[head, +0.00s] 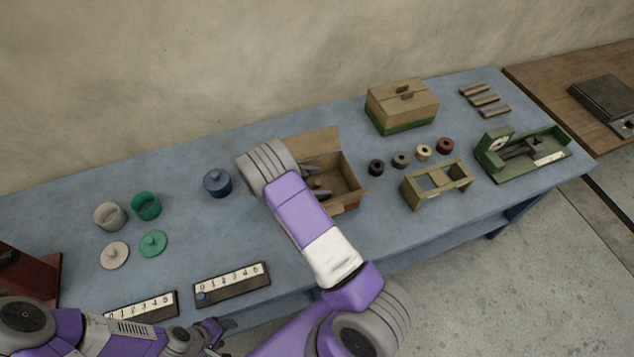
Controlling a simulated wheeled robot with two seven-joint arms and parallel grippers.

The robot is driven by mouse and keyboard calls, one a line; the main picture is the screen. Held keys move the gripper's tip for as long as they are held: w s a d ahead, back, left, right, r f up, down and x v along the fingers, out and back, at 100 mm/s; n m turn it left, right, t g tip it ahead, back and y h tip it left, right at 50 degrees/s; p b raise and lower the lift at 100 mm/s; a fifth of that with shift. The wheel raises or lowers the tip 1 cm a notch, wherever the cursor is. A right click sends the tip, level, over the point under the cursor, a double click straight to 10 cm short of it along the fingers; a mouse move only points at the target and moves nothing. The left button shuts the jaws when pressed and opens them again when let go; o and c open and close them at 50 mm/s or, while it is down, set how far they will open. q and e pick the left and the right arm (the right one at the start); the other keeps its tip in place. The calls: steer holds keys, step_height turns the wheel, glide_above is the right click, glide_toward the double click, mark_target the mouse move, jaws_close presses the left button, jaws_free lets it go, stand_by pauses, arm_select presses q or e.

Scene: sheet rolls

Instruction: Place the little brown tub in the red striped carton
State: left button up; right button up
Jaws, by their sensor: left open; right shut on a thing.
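The open carton (347,187) stands mid-table with its flaps spread, and a bit of red stripe shows low on its front. My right arm reaches across it and hides its left part. My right gripper (313,179) is inside the carton's opening, shut on the little brown tub (319,190). Only a small part of the tub shows; I cannot tell whether it touches the carton floor. My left gripper (215,330) is open and empty at the table's front edge, lower left.
A closed carton with a green stripe (402,107) stands behind. Several small spools (400,160), a wooden stand (437,184) and a green scale (522,150) are right. A blue tub (217,182), grey tub (110,216), green tub (146,206) and number boards (232,284) are left.

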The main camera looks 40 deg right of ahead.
steer(key=o, duration=1)
steer(key=shift+v, duration=6.05)
steer(key=shift+r, duration=0.15)
